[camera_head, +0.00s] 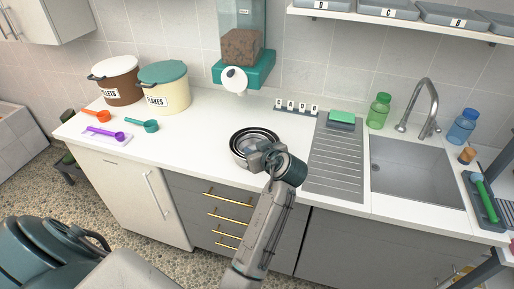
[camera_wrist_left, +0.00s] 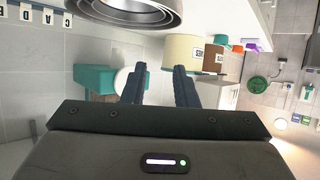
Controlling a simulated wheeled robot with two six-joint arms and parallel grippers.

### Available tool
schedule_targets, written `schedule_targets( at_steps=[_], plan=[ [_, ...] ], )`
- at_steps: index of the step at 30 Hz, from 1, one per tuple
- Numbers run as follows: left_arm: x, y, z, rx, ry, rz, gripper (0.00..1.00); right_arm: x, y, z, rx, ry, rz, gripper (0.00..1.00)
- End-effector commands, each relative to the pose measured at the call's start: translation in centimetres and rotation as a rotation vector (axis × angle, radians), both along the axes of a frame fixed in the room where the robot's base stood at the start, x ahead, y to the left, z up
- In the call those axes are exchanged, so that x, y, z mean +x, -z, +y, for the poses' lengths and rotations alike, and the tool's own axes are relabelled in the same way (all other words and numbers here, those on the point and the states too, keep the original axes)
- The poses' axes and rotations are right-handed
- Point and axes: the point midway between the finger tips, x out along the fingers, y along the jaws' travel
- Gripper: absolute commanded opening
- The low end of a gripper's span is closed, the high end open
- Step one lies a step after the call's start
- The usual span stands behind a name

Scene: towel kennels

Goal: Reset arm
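My left gripper (camera_head: 256,154) is at the front edge of the counter, over the near side of the nested steel bowls (camera_head: 262,134) in the head view. It hides part of their front rim. In the left wrist view, which is upside down, its two dark fingers (camera_wrist_left: 160,88) stand apart with nothing between them. The bowls also show there at the top (camera_wrist_left: 132,8), beside the fingers. Whether the gripper touches the bowls cannot be told. My right gripper is in neither view.
A teal-based dispenser (camera_head: 243,70) stands behind the bowls. Two lidded tubs (camera_head: 165,88) and several coloured scoops (camera_head: 143,126) are on the left. To the right are a ribbed drainboard (camera_head: 336,165), a sink (camera_head: 412,170) with a tall tap (camera_head: 420,105), and bottles.

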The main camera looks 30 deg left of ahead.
Motion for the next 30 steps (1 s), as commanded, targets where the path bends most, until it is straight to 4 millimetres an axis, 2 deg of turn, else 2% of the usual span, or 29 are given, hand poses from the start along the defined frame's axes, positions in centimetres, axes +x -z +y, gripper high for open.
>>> schedule_targets(
  at_steps=[7, 11, 14, 18, 21, 24, 30],
  plan=[
    [-0.1, 0.1, 0.0, -0.001, 0.002, 0.004, 0.26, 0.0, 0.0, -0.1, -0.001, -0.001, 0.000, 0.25],
    [-1.8, 2.1, 0.4, -0.019, 0.033, 0.058, 0.26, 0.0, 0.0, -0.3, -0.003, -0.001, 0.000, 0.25],
    [-5.0, 5.1, 0.7, -0.052, 0.100, 0.158, 0.26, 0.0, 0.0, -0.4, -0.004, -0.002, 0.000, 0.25],
    [-11.5, 9.7, 0.5, -0.115, 0.261, 0.343, 0.26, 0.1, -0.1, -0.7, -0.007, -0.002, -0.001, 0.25],
    [-16.2, 12.0, -0.3, -0.156, 0.399, 0.467, 0.26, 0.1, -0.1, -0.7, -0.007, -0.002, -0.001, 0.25],
    [-20.0, 13.2, -1.3, -0.187, 0.525, 0.561, 0.26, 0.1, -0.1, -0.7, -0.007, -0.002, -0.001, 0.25],
    [-25.3, 14.0, -3.1, -0.230, 0.714, 0.680, 0.26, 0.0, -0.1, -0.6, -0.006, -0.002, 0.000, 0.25]
  ],
)
